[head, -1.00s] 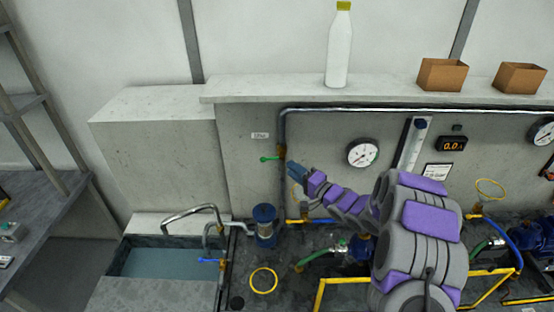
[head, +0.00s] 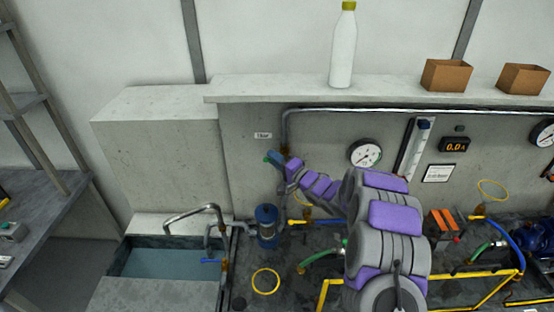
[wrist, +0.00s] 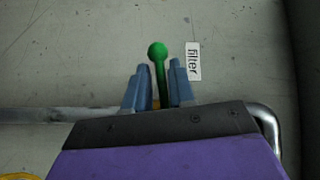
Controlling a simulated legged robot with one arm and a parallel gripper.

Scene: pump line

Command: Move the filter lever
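The green filter lever (wrist: 159,68) has a round knob and shows in the wrist view between the two blue fingers of my gripper (wrist: 158,85). The fingers stand apart on either side of the lever, with a small gap visible at the right finger; the lever's base is hidden by my gripper. A white "filter" label (wrist: 193,61) is on the wall just right of it. In the head view my gripper (head: 273,158) is at the wall below the small label (head: 263,135), and it covers most of the lever.
A metal pipe (head: 284,125) runs down the wall beside my gripper. A blue filter housing (head: 267,225) stands below, next to a sink (head: 165,263) with a tap. A gauge (head: 365,154) is to the right. A bottle (head: 342,48) stands on the ledge above.

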